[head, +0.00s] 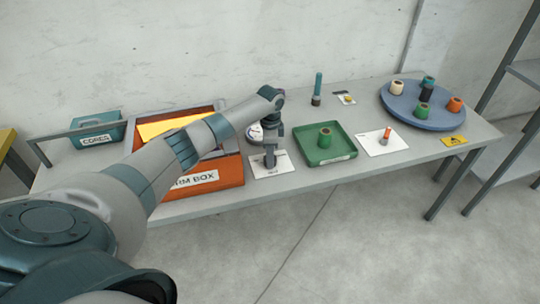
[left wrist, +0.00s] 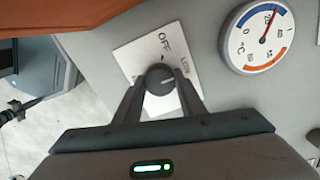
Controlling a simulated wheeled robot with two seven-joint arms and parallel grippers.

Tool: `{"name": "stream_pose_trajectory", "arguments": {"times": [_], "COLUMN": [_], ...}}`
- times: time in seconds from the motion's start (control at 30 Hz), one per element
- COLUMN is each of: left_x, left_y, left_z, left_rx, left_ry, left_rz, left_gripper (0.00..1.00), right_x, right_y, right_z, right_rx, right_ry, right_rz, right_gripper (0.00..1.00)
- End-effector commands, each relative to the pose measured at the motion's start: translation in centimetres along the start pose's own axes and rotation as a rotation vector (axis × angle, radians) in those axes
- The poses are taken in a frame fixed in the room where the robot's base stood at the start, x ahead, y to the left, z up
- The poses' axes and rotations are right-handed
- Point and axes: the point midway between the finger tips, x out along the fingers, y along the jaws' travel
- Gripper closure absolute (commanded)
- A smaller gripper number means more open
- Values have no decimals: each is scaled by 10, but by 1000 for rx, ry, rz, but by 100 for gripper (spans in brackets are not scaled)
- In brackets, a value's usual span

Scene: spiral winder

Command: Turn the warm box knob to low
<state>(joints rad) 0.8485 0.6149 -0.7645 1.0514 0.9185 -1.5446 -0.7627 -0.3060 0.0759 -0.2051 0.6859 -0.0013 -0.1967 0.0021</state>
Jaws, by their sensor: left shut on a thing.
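My left gripper (head: 270,160) reaches down at the right end of the orange warm box (head: 228,175). In the left wrist view its fingers (left wrist: 160,88) are shut on the dark round knob (left wrist: 160,79), one finger on each side. The knob sits on a white plate (left wrist: 130,57) with OFF printed above it and LOW to its upper right; other lettering is partly hidden by the fingers. The exact direction of the knob's pointer is too small to tell. In the head view the gripper hides the knob.
A round temperature dial (left wrist: 257,37) stands beside the plate, its needle pointing up into the blue band. On the table, a green tray (head: 340,152) holds a green spool. A blue turntable (head: 412,115) with several spools and a CORES bin (head: 97,131) stand farther away.

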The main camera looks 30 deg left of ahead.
Motion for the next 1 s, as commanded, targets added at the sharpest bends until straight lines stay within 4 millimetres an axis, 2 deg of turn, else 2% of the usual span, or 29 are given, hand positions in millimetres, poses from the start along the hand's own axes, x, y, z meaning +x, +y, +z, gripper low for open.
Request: {"name": "stream_pose_trajectory", "arguments": {"times": [0.3,0.33,0.4,0.77,1.0], "left_x": [-1,-1,-1,-2,-18], "left_y": [-1,-1,0,0,-1], "left_z": [-1,-1,-1,0,0], "left_rx": [1,1,0,0,-1], "left_ry": [3,3,3,2,3], "left_rz": [-2,-2,-1,-1,-2], "left_gripper": [86,59,45,45,45], "right_x": [0,0,0,0,3], "right_y": [0,0,0,0,0], "right_z": [0,0,0,0,-4], "right_rx": [0,0,0,1,1], "right_ry": [0,0,0,0,10], "right_rz": [0,0,0,0,0], "right_gripper": [100,100,100,100,100]}}
